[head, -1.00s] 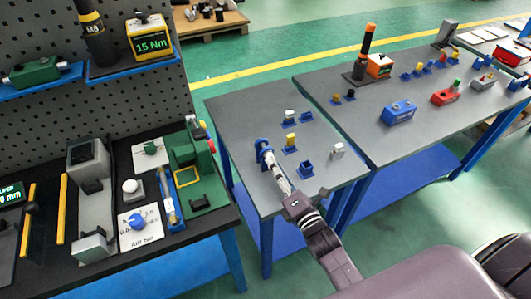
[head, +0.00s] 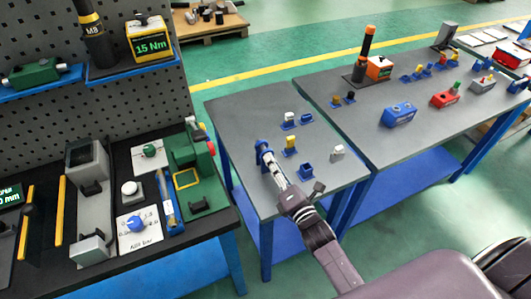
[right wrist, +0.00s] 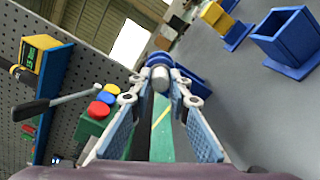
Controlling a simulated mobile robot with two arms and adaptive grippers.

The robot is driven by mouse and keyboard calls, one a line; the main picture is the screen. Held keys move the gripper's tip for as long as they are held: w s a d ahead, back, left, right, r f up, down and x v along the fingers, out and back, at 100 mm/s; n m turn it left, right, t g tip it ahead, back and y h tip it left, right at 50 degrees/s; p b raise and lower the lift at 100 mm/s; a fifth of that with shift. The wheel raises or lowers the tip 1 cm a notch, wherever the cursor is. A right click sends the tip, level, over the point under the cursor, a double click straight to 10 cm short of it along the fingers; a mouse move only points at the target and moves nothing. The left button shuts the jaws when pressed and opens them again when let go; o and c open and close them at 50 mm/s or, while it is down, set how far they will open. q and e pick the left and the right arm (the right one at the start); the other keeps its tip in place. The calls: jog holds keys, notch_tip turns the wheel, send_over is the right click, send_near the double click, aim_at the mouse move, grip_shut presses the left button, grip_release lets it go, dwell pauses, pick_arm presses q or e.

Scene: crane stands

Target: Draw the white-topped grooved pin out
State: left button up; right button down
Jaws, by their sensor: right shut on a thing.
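My right gripper (head: 270,161) reaches over the near table to a blue stand (head: 262,144) near its left edge. In the right wrist view its two fingers (right wrist: 159,86) are closed on the pale grey-white round end of a pin (right wrist: 160,77). I take this for the white-topped grooved pin. The pin sits in the round blue collar of the stand (right wrist: 160,58), right behind the fingertips. Its grooves and the rest of its shaft are hidden. My left gripper is not in view.
Right of the stand are a white block in a blue holder (head: 290,118), a yellow block in a blue holder (head: 291,141), an empty blue square socket (head: 306,170) and a pale block (head: 337,152). A black bench with green equipment (head: 190,165) stands to the left.

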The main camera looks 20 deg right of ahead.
dwell(0.3)
jog(key=shift+s+d+r+p, duration=0.15)
jog(key=shift+s+p, duration=0.65)
jog(key=shift+s, duration=1.7)
jog(key=shift+s+d+p, duration=0.15)
jog(key=shift+s+p, duration=0.15)
jog(key=shift+s, duration=0.95)
jog(key=shift+s+d+p, duration=0.1)
jog(key=shift+s+p, duration=0.15)
jog(key=shift+s, duration=1)
